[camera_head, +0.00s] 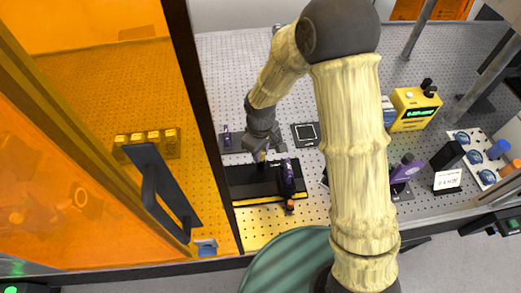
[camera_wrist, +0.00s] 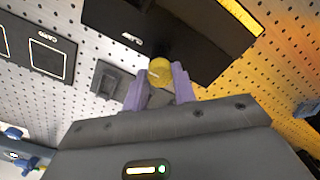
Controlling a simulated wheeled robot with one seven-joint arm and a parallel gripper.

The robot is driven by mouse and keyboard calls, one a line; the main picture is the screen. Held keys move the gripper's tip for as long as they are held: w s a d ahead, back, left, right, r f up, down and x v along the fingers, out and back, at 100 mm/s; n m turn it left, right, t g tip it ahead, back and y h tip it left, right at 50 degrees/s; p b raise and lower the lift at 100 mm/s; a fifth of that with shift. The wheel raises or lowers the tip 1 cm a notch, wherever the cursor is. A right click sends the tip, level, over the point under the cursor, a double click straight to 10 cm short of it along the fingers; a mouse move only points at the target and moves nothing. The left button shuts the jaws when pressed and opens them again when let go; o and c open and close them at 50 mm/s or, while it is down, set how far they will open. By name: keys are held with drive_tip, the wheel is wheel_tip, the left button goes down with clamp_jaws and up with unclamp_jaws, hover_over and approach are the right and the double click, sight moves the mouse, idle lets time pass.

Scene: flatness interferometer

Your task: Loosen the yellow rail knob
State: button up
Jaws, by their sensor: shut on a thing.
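The yellow rail knob (camera_wrist: 159,68) shows in the wrist view between the two purple fingers of my gripper (camera_wrist: 160,88). The fingers are shut on it from both sides, and its top and pale mark are visible. The knob sits at the edge of a black rail block (camera_wrist: 195,35). In the head view my gripper (camera_head: 263,153) reaches down to the black block (camera_head: 255,182). There the knob is mostly hidden by the gripper.
A purple post mount (camera_head: 288,178) stands on the black block, with an orange knob (camera_head: 289,205) near it. An orange enclosure panel with a black handle (camera_head: 160,190) is at left. A yellow display box (camera_head: 413,109) and a purple-mounted part (camera_head: 407,168) stand at right on the perforated table.

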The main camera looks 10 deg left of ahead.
drive_tip(key=shift+w, duration=0.1)
drive_tip(key=o, duration=1)
wheel_tip(320, 180, up, 18)
drive_tip(key=b, duration=0.2)
drive_tip(key=shift+f, duration=0.25)
